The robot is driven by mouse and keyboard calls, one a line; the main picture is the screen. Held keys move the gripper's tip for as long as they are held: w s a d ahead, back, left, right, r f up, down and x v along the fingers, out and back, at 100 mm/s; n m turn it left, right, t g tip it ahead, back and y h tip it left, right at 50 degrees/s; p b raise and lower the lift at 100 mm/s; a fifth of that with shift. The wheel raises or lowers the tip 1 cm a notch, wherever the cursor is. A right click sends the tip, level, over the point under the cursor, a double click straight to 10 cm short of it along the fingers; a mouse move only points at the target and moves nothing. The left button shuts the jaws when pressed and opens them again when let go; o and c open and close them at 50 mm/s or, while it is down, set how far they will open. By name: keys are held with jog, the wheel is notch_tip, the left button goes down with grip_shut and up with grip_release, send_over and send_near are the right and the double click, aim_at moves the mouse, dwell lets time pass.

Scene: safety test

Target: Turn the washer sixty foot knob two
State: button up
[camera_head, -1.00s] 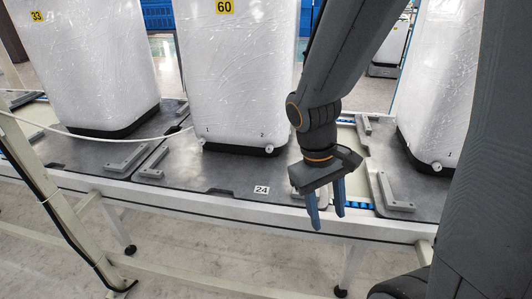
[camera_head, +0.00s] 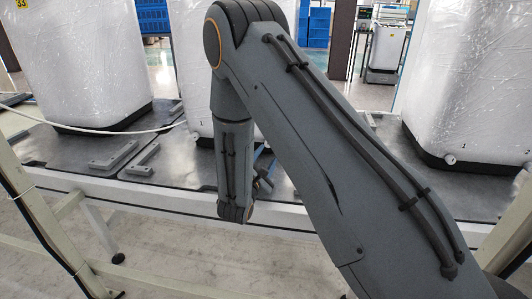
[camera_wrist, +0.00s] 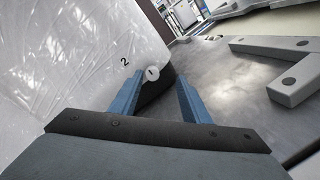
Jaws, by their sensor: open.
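The middle washer (camera_head: 192,90), wrapped in clear film, stands on the grey platform. My arm covers most of it in the head view; the earlier head frame shows its 60 label. In the wrist view, its white foot knob (camera_wrist: 152,74) sits at the lower corner of the washer (camera_wrist: 75,60), just below the printed 2. My gripper (camera_wrist: 159,78) is open, with a blue finger to each side of the line to the knob. The knob shows between the fingertips and looks clear of them; the exact gap is unclear. In the head view, only a little of my gripper (camera_head: 264,178) shows behind my arm.
Wrapped washers stand left (camera_head: 80,70) and right (camera_head: 465,90). The right one has its own white knob (camera_head: 449,158) marked 1. Grey L-shaped brackets (camera_head: 115,154) lie on the platform; one (camera_wrist: 290,75) is right of my fingers. A pale hose (camera_head: 100,131) crosses at left.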

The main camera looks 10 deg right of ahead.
jog(key=shift+w+a+f+t+y, duration=0.15)
jog(key=shift+w+a+f+y, duration=0.05)
jog(key=shift+a, duration=0.15)
jog(key=shift+w+a+f+t+y, duration=0.15)
jog(key=shift+a+y, duration=0.05)
jog(key=shift+a, duration=0.1)
jog(key=shift+w+n, duration=0.3)
jog(key=shift+x, duration=3.55)
jog(key=shift+r, duration=0.1)
jog(key=c, duration=1)
jog(key=shift+c, duration=0.2)
